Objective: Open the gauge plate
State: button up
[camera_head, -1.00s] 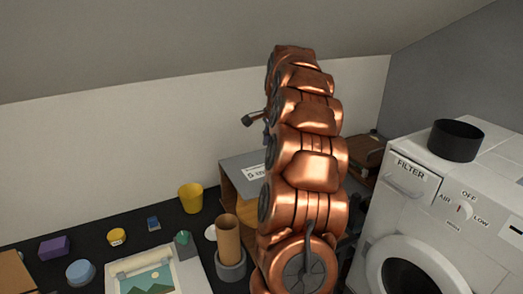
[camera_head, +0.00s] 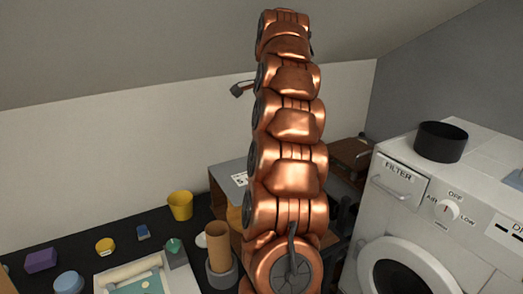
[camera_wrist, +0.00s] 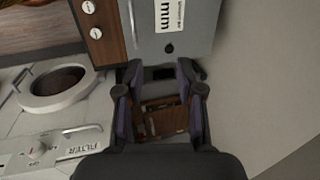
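A grey plate (camera_wrist: 172,30) with a white label marked "mm" and a dark round spot is at the top of the wrist view; I take it to be the gauge plate. My gripper (camera_wrist: 160,78) is open, with a wide gap between its two dark fingers. Its fingertips appear near the plate's lower edge; I cannot tell if they touch it. Nothing is seen held. In the head view a grey panel with a white label (camera_head: 240,178) shows on a wooden box, partly hidden behind my arm. My gripper is not clearly visible there.
A white machine (camera_head: 440,215) marked FILTER, with a round door and a dark pot (camera_head: 441,142) on top, stands right. A wooden strip with white knobs (camera_wrist: 95,22) adjoins the plate. A yellow cup (camera_head: 180,205), cardboard tube (camera_head: 219,245) and small items sit on the dark desk.

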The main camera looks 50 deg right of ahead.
jog(key=shift+r, duration=0.3)
